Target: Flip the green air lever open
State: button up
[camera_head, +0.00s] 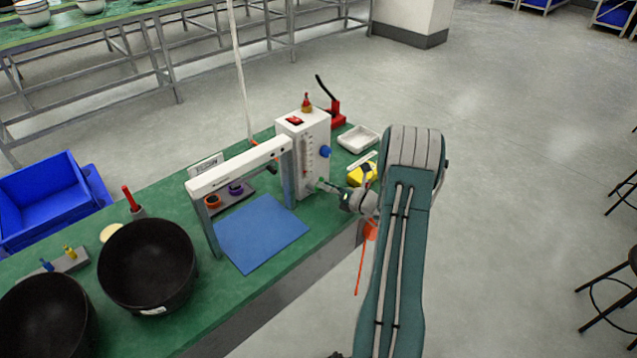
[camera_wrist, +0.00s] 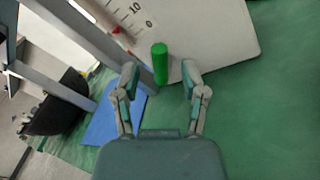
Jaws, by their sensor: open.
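The green air lever (camera_wrist: 160,63) is a short green cylinder on the lower face of the white unit (camera_wrist: 205,28), below its scale. In the wrist view it stands out between the tips of my gripper (camera_wrist: 159,78), whose two fingers are open on either side of it. I see a gap on both sides, so the fingers do not appear to hold it. In the head view my gripper (camera_head: 331,188) reaches the lower right side of the white unit (camera_head: 311,140). There the lever is small and mostly hidden by the fingers.
A white frame (camera_head: 235,168) stands over a blue mat (camera_head: 262,234) left of the unit. A blue knob (camera_head: 325,151), a yellow object (camera_head: 362,174), a white tray (camera_head: 358,138) and a red-based black lever (camera_head: 335,112) are close by. Black bowls (camera_head: 148,265) stand at the front left.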

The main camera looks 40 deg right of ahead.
jog(key=shift+w+d+f, duration=0.1)
jog(key=shift+w+f, duration=0.05)
jog(key=shift+w, duration=1.05)
jog(key=shift+a, duration=0.6)
grip_shut()
jog(key=shift+d, duration=0.2)
